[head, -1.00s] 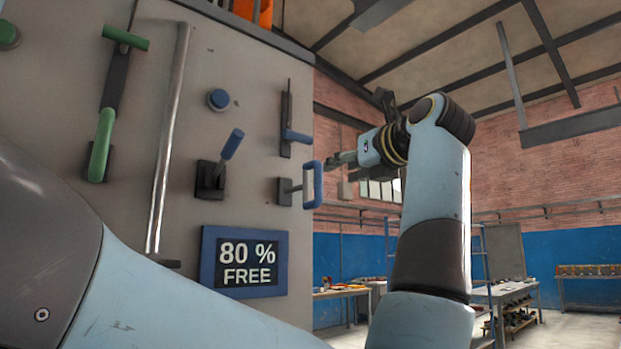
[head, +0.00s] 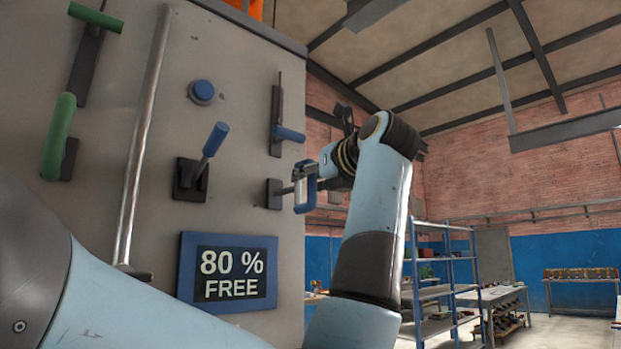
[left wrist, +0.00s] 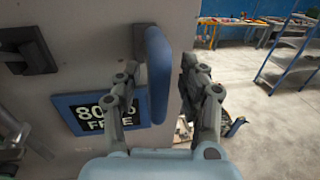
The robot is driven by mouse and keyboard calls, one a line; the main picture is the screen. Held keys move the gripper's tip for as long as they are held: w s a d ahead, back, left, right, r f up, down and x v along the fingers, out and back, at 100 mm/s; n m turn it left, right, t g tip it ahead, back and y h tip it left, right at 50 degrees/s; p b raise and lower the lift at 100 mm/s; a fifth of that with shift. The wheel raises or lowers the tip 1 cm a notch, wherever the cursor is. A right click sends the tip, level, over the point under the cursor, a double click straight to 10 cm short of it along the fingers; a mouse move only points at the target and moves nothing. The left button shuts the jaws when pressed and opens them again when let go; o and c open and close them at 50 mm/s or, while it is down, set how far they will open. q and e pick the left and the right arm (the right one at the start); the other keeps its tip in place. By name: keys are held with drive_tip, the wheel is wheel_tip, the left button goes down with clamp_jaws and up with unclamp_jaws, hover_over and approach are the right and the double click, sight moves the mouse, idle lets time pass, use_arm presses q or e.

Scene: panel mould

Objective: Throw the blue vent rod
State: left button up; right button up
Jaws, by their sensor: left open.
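The blue vent rod (head: 305,195), as I take it, is a short grey rod sticking out of the panel's right side with a blue loop handle at its end. No label on it is visible. My left gripper (head: 308,174) is at this handle, overlapping its upper part in the head view. In the left wrist view the handle's blue bar (left wrist: 158,85) stands upright between the two open fingers (left wrist: 160,72). The left finger is close to the bar, and a gap shows on the right. Whether either finger touches it is unclear. My right gripper is not in view.
The grey panel (head: 230,60) also carries a blue lever (head: 215,139), a blue button (head: 202,91), a blue slide handle (head: 290,134), green handles (head: 58,138) and an "80 % FREE" display (head: 232,274). Shelves (head: 440,265) and tables stand farther right.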

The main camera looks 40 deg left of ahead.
use_arm(q)
clamp_jaws()
drive_tip(key=shift+a+f, duration=0.1)
drive_tip(key=shift+a, duration=0.15)
idle(0.3)
